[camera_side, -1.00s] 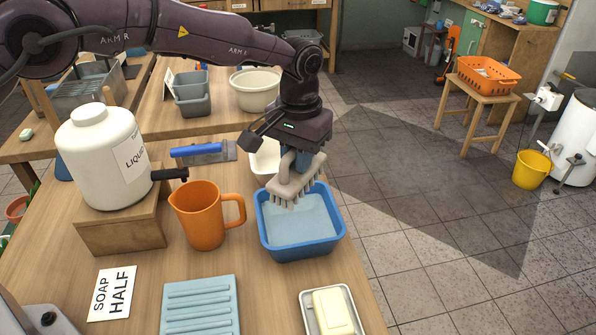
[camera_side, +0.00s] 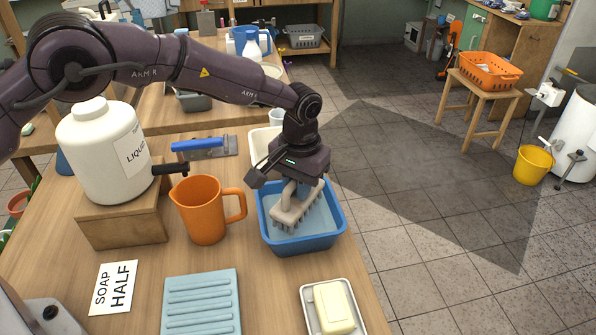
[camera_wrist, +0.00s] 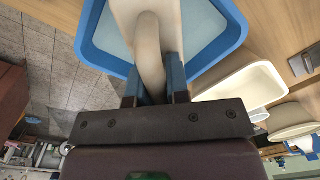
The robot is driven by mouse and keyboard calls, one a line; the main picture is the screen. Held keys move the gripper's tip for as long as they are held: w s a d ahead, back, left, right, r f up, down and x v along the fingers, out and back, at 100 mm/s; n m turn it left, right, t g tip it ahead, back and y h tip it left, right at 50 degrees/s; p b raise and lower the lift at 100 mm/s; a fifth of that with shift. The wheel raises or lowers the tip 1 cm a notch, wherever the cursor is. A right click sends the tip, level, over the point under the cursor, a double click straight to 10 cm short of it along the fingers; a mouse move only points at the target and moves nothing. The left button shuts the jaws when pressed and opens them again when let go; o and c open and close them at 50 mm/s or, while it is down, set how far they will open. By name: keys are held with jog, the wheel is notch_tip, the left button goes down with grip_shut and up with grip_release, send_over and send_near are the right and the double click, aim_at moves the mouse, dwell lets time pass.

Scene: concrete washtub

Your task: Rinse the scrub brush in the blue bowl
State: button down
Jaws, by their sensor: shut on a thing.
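The scrub brush (camera_side: 297,207) is beige with bristles pointing down. My gripper (camera_side: 297,186) is shut on its handle, and the brush is lowered inside the rim of the blue bowl (camera_side: 339,227). The bowl is a square blue basin with pale blue water in it. I cannot tell how deep the bristles are in the water. In the wrist view my gripper's blue fingers (camera_wrist: 156,88) clasp the beige handle (camera_wrist: 150,62), with the blue bowl (camera_wrist: 93,40) and its water around it.
An orange jug (camera_side: 203,210) stands left of the bowl. A white basin (camera_side: 256,145) is behind it. A soap dish (camera_side: 311,308) with a yellow bar lies in front, and a ribbed blue board (camera_side: 201,303) is at front left. A white liquid jar (camera_side: 100,150) stands on a wooden block.

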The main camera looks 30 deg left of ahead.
jog(key=shift+f, duration=2.35)
jog(key=shift+d, duration=0.1)
